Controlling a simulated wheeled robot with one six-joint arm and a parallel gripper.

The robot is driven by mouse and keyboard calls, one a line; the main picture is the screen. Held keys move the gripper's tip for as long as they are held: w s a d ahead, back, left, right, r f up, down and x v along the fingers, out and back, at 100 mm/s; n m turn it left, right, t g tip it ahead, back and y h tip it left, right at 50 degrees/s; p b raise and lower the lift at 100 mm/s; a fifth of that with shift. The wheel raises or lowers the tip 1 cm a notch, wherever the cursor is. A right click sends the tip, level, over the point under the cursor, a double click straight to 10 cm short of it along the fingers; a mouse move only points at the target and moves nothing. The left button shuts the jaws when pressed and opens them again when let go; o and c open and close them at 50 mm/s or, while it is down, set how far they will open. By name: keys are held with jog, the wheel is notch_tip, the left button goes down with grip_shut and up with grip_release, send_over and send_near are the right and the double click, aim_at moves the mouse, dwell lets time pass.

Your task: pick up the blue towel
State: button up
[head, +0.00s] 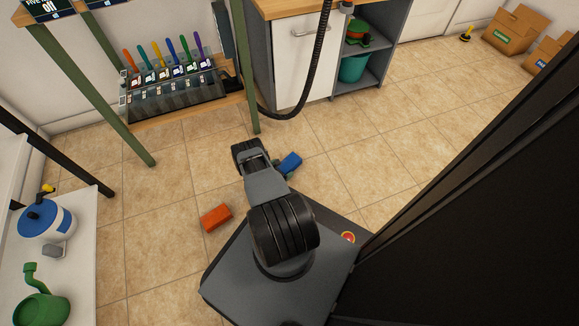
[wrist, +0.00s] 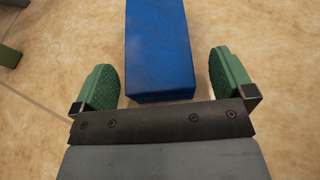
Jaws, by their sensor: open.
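The blue towel (wrist: 160,45) is a blue block-shaped thing lying on the tiled floor. In the wrist view it reaches from the top edge down to between the fingertips of my gripper (wrist: 162,78). The two green finger pads stand apart on either side of its near end, with a gap on each side, and my gripper is open. In the head view the towel (head: 291,163) lies just right of my arm's end. A green finger of my gripper (head: 277,166) shows beside it; the rest is hidden by my arm.
An orange-red block (head: 216,217) lies on the floor left of my arm. A green-legged rack (head: 178,105) with coloured-handled tools and a grey cabinet (head: 300,60) with a hanging black hose stand behind. A white bench (head: 75,235) is at left.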

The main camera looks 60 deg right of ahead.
aim_at(289, 165)
jog(key=shift+b+x, duration=0.45)
jog(key=shift+x, duration=0.95)
jog(key=c, duration=1)
